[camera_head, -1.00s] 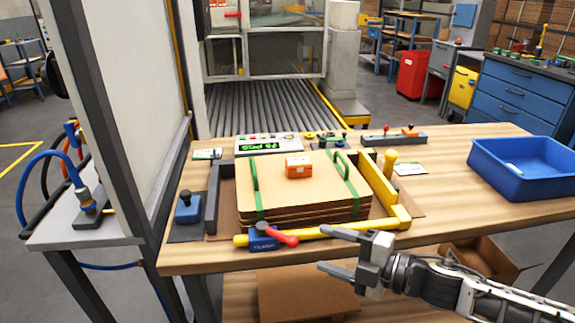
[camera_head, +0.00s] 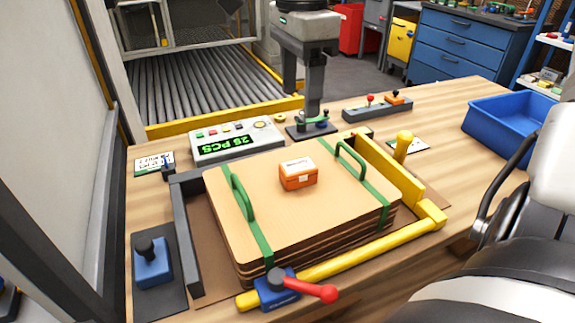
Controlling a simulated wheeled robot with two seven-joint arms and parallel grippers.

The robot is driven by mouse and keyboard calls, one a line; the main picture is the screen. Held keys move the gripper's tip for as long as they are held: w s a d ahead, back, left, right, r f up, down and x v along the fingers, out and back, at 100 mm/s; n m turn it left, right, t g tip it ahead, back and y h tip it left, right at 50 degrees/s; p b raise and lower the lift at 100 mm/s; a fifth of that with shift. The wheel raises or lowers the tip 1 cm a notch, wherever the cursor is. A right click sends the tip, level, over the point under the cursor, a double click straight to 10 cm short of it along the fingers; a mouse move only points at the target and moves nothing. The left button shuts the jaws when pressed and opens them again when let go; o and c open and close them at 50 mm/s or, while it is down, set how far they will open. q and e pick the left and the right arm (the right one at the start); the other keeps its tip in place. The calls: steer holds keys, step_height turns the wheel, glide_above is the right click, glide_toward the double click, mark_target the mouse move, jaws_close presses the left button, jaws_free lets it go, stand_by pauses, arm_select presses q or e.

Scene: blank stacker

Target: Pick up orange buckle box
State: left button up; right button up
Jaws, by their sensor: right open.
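The orange buckle box (camera_head: 298,175) has a pale top label. It lies on the stack of tan boards (camera_head: 255,205), between two green straps with handles. My right gripper (camera_head: 299,102) shows at the top centre, pointing down with its grey fingers apart. It is empty and appears above and apart from the box in the picture; its exact height and depth are hard to judge. My left gripper is not in view.
A yellow side guard (camera_head: 382,170) and a yellow front bar (camera_head: 345,260) with a red-handled blue clamp (camera_head: 278,288) border the stack. A display unit (camera_head: 235,142) stands behind it. A blue bin (camera_head: 508,122) stands at right. My arm fills the lower right.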

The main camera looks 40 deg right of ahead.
mark_target(299, 166)
steer(key=f, duration=1.4)
steer(key=shift+s+a+f, duration=0.1)
steer(key=shift+s+f, duration=0.1)
steer(key=shift+f, duration=0.05)
steer(key=c, duration=1.1)
